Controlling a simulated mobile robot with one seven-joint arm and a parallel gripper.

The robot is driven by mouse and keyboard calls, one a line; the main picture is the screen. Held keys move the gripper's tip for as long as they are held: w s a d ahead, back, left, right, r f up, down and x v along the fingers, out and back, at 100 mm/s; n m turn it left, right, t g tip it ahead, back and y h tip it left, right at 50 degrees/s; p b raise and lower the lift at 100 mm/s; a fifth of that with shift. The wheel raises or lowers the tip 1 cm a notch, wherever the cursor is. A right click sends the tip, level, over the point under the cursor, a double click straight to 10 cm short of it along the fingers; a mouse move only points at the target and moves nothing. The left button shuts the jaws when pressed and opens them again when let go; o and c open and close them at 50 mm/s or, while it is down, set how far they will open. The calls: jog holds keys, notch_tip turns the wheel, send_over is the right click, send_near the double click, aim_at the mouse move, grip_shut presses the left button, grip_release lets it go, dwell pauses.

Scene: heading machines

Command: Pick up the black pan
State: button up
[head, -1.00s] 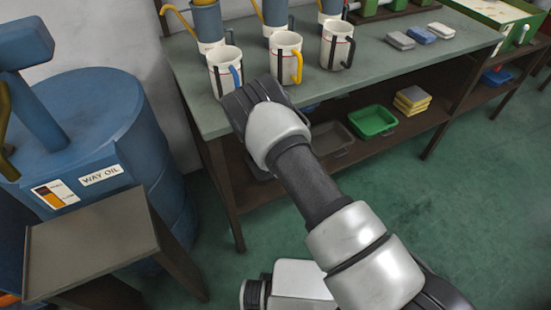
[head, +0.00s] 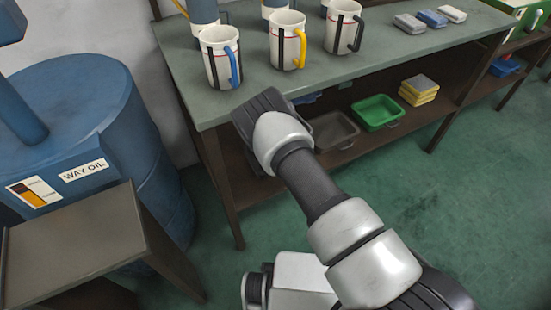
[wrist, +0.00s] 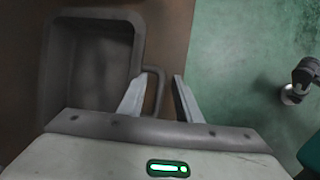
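The black pan (wrist: 92,62) fills the upper left of the wrist view, a dark rectangular pan lying on the brown shelf. Its looped handle (wrist: 157,92) sticks out on its right side, toward the shelf edge. My gripper (wrist: 158,92) is open, with one finger on each side of the handle; I cannot tell whether either touches it. In the head view my gripper (head: 262,112) is at the bench's front edge, its fingers hidden, and it and the arm cover most of the pan.
On the lower shelf a grey pan (head: 333,131), a green pan (head: 377,112) and stacked sponges (head: 419,90) lie to the right. Mugs (head: 288,40) stand on the bench top (head: 370,65) above. A blue drum (head: 90,110) stands left. The green floor (head: 420,200) at right is clear.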

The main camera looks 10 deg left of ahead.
grip_shut()
jog(key=shift+r, duration=0.1)
